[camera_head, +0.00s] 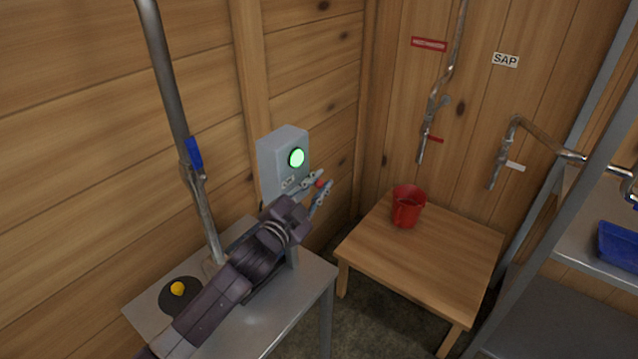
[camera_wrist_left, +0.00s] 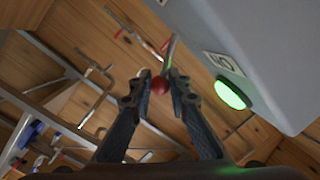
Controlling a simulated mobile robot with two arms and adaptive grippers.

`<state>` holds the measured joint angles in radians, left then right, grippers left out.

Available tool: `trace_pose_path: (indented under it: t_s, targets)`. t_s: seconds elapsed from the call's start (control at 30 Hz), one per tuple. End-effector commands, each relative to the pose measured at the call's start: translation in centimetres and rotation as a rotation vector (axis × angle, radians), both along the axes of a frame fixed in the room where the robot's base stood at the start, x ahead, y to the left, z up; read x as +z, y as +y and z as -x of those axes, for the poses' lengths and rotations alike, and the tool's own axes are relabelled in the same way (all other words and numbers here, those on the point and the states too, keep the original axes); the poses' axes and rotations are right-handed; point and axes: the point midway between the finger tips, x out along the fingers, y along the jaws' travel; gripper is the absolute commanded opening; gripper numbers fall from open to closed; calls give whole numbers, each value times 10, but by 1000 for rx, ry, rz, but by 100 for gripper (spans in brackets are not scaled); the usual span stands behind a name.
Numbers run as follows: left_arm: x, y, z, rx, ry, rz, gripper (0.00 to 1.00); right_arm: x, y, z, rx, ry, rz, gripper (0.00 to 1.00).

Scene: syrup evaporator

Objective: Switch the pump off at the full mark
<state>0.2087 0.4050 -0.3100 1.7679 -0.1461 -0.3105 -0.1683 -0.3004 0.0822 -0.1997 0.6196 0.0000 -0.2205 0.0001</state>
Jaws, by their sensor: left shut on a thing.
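The grey switch box (camera_head: 270,160) stands on a post at the metal table. Its round green lamp (camera_head: 297,158) is lit; the lamp also shows in the wrist view (camera_wrist_left: 231,94). A switch lever with a red ball knob (camera_wrist_left: 159,86) juts from the box. My left gripper (camera_head: 320,187) is shut on the red knob, one finger on each side. The lever is partly hidden by the fingers. No full mark can be made out. My right gripper is not in view.
A metal table (camera_head: 252,322) carries a black disc with a yellow knob (camera_head: 178,289). A pipe with a blue-handled valve (camera_head: 193,152) rises behind it. A red bucket (camera_head: 407,207) stands on a wooden table (camera_head: 425,258). Wall pipes and a metal shelf are at the right.

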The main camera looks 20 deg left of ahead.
Motion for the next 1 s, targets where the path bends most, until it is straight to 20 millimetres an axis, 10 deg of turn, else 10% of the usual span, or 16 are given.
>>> trace_pose_path:
  t_s: [1.0]
  targets:
    - [-42,-5,2,-1,-234,-638,0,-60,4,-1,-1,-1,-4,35]
